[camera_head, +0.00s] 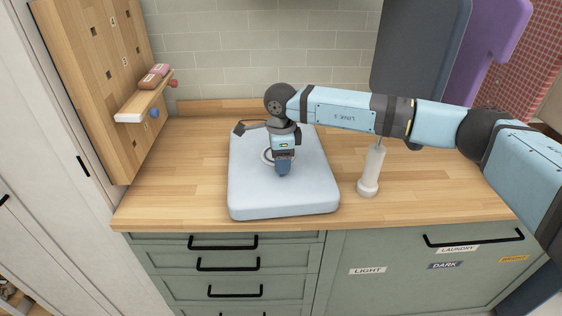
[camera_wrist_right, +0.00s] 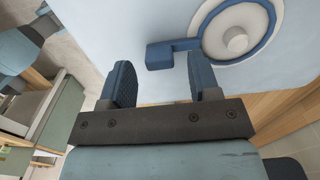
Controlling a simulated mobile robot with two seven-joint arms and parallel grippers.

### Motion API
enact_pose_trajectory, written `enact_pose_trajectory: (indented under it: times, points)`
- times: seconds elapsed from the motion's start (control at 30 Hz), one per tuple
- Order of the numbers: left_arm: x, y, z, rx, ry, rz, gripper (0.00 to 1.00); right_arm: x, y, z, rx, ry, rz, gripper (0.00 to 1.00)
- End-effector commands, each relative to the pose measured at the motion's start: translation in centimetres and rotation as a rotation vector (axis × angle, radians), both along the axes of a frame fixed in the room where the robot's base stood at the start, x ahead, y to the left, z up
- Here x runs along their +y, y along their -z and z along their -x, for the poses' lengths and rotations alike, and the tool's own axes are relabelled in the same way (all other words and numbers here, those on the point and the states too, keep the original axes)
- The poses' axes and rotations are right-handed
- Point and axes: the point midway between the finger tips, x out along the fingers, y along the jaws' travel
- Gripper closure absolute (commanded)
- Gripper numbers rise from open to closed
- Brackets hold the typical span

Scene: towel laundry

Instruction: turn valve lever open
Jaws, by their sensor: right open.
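The valve in the right wrist view has a blue lever (camera_wrist_right: 160,54) joined to a round white dial (camera_wrist_right: 237,40) with a blue rim, on a pale blue panel. In the head view part of the round dial (camera_head: 266,156) shows on the pale blue slab (camera_head: 285,204); the lever cannot be made out there. My right gripper (camera_head: 283,170) is over the slab beside the dial and hides part of it. In the right wrist view my right gripper (camera_wrist_right: 163,80) is open, and the lever's end shows beyond the gap between its fingers. Contact cannot be told. My left gripper is not in view.
The slab lies on a wooden counter (camera_head: 180,200). A white bottle-like object (camera_head: 372,168) stands right of it, under my right arm. A pegboard with a small shelf (camera_head: 145,105) is at left. Drawers (camera_head: 225,262) are below; bare counter lies left of the slab.

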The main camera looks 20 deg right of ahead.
Motion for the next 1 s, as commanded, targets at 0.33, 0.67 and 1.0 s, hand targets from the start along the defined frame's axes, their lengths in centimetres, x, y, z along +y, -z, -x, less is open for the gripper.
enact_pose_trajectory:
  times: [0.33,0.67,1.0]
  points:
    - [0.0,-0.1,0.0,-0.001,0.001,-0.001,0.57,0.0,1.7,0.0,0.000,-0.001,-0.001,0.44]
    - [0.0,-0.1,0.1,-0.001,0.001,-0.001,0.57,0.0,1.6,0.0,0.000,-0.001,-0.001,0.87]
    - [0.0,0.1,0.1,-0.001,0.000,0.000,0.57,0.5,1.7,-0.1,0.000,0.012,-0.001,1.00]
